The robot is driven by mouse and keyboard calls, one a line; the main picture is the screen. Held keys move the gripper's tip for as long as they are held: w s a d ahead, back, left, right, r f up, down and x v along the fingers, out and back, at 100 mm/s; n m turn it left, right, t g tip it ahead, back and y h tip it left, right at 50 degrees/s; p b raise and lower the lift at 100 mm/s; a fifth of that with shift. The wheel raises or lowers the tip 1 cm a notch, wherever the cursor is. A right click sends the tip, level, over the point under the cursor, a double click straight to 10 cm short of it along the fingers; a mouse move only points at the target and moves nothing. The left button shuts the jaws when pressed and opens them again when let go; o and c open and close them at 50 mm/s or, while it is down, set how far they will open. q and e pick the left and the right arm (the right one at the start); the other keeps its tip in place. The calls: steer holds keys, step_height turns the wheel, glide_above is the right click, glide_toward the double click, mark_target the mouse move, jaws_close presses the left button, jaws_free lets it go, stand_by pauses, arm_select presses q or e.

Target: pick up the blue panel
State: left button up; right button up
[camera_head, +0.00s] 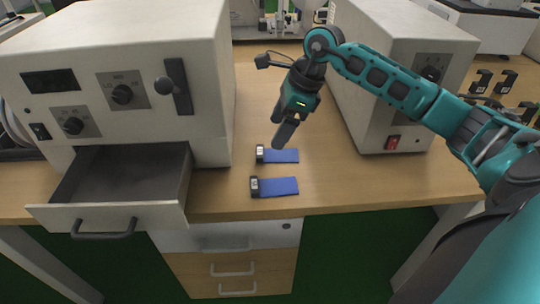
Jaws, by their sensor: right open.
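Two blue panels lie flat on the wooden table between two white machines. The nearer blue panel (279,187) has a small black-and-white block at its left end and lies close to the table's front edge. The farther blue panel (283,156) lies just behind it, with a similar block at its left end. My right gripper (281,136) points down just above and behind the farther panel. It looks apart from both panels and holds nothing that I can see. Its jaws are open, though the finger gap is hard to see from here. My left gripper is not in view.
A large white machine (125,70) stands at left, its empty drawer (121,185) pulled out past the table edge. A second white machine (395,60) stands at right, behind my right arm. The wooden table (350,185) is clear right of the panels.

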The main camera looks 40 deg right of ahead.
mark_target(263, 150)
steer(key=x, duration=0.3)
steer(key=b+x, duration=0.1)
steer(key=x, duration=0.3)
steer(key=shift+w+a+r, duration=0.15)
steer(key=shift+w, duration=0.1)
steer(key=c, duration=1.1)
steer(key=shift+r, duration=0.1)
step_height(263, 150, up, 20)
steer(key=p, duration=0.3)
steer(key=shift+p, duration=0.35)
